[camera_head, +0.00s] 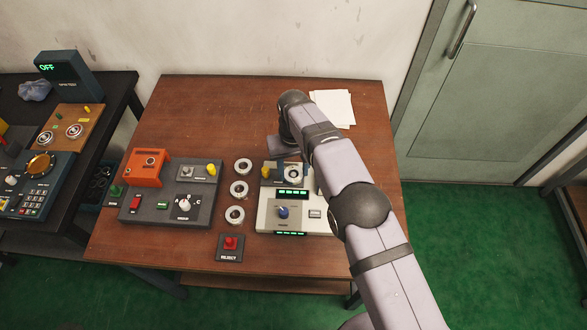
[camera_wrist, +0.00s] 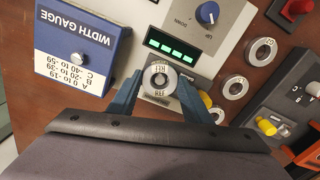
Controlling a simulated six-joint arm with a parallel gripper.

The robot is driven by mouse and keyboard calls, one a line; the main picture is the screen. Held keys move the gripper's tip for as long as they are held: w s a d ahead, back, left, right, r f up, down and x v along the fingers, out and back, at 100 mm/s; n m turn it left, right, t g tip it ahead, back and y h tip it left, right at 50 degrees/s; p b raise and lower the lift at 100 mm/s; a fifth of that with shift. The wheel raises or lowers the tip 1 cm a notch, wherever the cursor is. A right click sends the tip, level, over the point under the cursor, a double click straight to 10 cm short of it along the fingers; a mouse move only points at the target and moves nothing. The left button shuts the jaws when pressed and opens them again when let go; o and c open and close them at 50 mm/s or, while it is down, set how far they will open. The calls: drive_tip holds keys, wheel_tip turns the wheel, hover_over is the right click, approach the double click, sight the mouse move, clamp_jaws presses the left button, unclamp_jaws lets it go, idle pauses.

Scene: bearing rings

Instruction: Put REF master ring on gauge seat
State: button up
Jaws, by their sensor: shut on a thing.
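The REF master ring (camera_wrist: 159,77) is a silver ring with a pale, REF-lettered face. In the wrist view it sits between the two blue fingers of my gripper (camera_wrist: 160,80), which is shut on it. The ring also shows in the head view (camera_head: 293,174), over the back part of the pale width gauge (camera_head: 264,216). The gauge seat is beneath the ring and mostly hidden; whether the ring touches it I cannot tell. The gauge body (camera_wrist: 230,25) has a lit green display and a blue knob. My arm covers the gauge's right side in the head view.
Three other rings (camera_head: 239,189) stand in a column left of the gauge. A dark selector panel (camera_head: 150,208) with an orange unit (camera_head: 147,167) lies farther left. A red REJECT button (camera_head: 230,244) is in front. A blue WIDTH GAUGE sign (camera_wrist: 82,45) stands beside the gauge.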

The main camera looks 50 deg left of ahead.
drive_tip(key=o, duration=1.3)
drive_tip(key=shift+r, duration=0.1)
wheel_tip(320, 180, up, 7)
drive_tip(key=p, duration=0.4)
drive_tip(key=shift+r+p, duration=0.15)
drive_tip(key=shift+p, duration=0.2)
